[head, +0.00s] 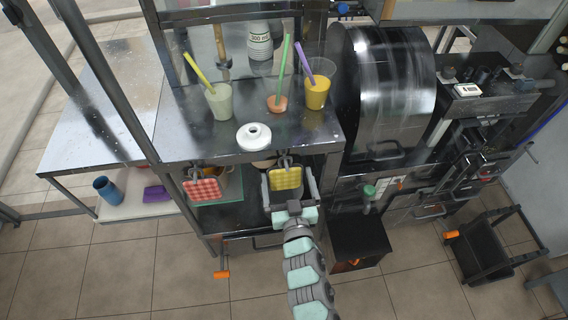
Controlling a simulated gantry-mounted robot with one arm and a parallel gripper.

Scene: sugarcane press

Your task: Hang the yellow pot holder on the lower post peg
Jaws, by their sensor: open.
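The yellow checked pot holder (286,179) hangs below a dark hook at the front edge of the metal counter. My gripper (288,186) reaches up from below with its fingers apart, one on each side of the pot holder. I cannot tell whether either finger touches it. An orange peg-like piece (222,274) sticks out low near the left front post, and another orange piece (451,234) is at the right by a black stand. I cannot tell for sure which is the lower post peg.
A red checked pot holder (203,189) hangs left of the yellow one. On the counter (180,140) stand several cups with straws and a white ring-shaped item (253,136). A large metal drum (388,92) is to the right. A black box (360,245) stands right of my arm.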

